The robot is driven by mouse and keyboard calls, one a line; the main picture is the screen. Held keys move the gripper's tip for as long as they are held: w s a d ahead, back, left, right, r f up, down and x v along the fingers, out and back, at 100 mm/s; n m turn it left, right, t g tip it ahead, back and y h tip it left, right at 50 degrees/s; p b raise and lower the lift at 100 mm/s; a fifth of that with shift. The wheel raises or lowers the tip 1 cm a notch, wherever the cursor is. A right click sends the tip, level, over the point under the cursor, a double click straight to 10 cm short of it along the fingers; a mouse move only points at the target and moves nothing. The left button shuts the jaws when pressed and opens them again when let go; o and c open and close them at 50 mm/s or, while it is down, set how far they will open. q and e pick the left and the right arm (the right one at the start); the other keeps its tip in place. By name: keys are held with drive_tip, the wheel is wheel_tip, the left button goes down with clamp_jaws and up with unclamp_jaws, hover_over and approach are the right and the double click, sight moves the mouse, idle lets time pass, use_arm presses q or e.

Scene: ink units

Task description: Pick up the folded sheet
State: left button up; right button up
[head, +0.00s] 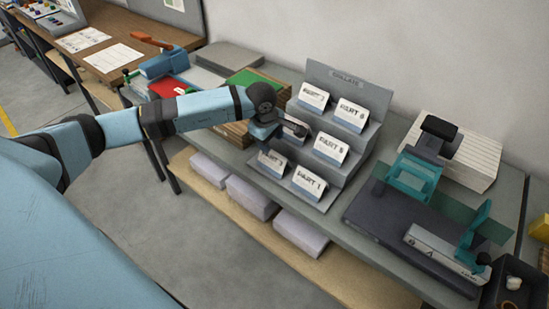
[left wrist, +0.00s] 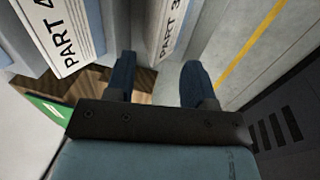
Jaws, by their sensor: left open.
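Folded white sheets with PART labels stand in a stepped grey rack (head: 345,85) marked COLLATE. PART 6 (head: 350,115) is at the upper right, PART 5 (head: 330,150) below it and PART 1 (head: 308,180) at the front. My left gripper (head: 282,141) is at the rack's left side, partly covering a middle-tier sheet (head: 294,127). In the left wrist view my left gripper (left wrist: 158,80) has its fingers apart with nothing between them. A sheet reading PART 3 (left wrist: 168,32) is just beyond the fingers, and PART 4 (left wrist: 62,42) is to the left. My right gripper is not in view.
A paper stack (head: 470,155) stands behind. Green-topped (head: 248,78) and grey (head: 230,55) stacks are left of the rack. Paper packs (head: 250,197) lie on the lower shelf.

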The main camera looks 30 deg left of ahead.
sight(273, 152)
use_arm(q)
drive_tip(key=f, duration=0.2)
drive_tip(key=w+f+p, duration=0.1)
drive_tip(key=f, duration=0.1)
drive_tip(key=shift+f, duration=0.8)
clamp_jaws()
